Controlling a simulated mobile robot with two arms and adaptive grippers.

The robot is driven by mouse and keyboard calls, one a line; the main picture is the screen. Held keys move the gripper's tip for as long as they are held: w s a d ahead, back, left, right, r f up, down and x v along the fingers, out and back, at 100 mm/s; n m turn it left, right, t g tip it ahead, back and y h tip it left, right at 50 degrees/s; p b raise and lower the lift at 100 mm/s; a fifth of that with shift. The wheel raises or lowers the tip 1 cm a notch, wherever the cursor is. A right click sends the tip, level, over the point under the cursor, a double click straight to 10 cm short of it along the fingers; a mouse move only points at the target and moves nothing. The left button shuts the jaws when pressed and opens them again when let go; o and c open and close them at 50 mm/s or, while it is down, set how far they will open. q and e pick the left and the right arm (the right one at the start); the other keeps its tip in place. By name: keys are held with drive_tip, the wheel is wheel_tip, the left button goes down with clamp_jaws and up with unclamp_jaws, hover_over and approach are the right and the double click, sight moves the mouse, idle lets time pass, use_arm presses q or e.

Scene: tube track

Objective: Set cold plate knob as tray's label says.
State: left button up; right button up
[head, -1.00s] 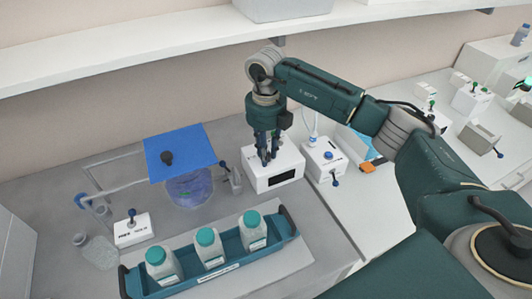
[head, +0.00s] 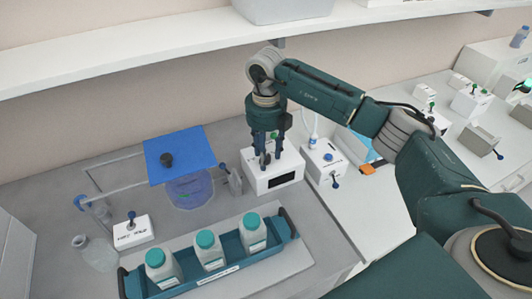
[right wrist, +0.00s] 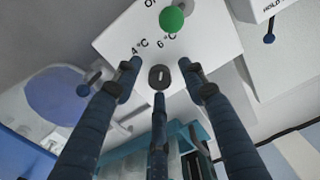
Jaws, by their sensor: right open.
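A white control box (head: 285,180) with a dark display stands right of centre in the head view. The right wrist view shows its top (right wrist: 215,45), printed "4 °C", "6 °C" and a cut-off word starting with "O". A green ball knob (right wrist: 171,18) on a grey stem stands beside these marks; I cannot tell which mark it points to. My right gripper (head: 271,157) is open, pointing down over the box, its fingertips short of the green knob in the wrist view. The blue tray (head: 285,232) holds three bottles; its white label (head: 218,273) is too small to read. My left gripper is not in view.
A white box with a blue knob (head: 328,156) stands close right of the control box. A blue plate (head: 180,152) over a round vessel (head: 190,192) is on the left. A small white switch box (head: 133,232) is near the tray. A shelf (head: 120,65) runs above.

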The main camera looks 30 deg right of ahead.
wheel_tip(320, 180, up, 12)
idle(0.4)
drive_tip(key=shift+r, duration=0.1)
idle(0.3)
